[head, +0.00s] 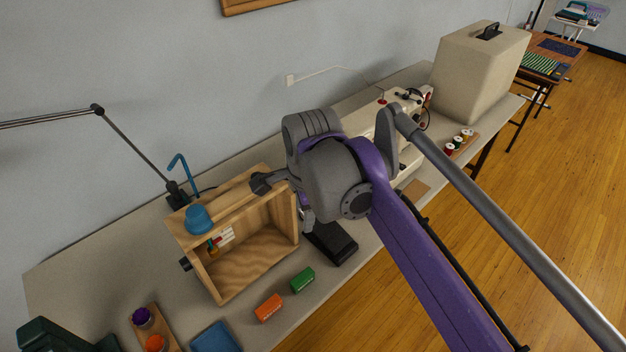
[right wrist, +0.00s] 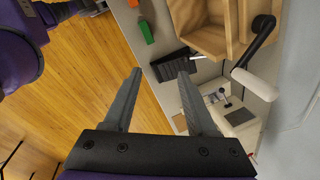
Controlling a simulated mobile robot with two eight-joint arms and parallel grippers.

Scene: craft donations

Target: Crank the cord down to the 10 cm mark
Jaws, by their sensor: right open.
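An open-fronted wooden box (head: 210,283) stands on the table in the head view. Inside it are a white card (head: 226,237) and a small coloured hanging piece; any scale markings are too small to read. In the right wrist view a black crank arm (right wrist: 261,36) with a pale handle (right wrist: 255,85) sits at the wooden box's side (right wrist: 205,38). My arm hides that side in the head view. My right gripper (right wrist: 161,73) is open and empty, its fingers apart from the handle, which lies to their right. My left gripper is not in view.
A black pedal (head: 332,243), a green block (head: 303,280) and an orange block (head: 268,308) lie near the box. A white sewing machine (head: 400,98) and a beige case (head: 475,75) stand farther right. A jointed grey rod (head: 132,146) rises behind the box.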

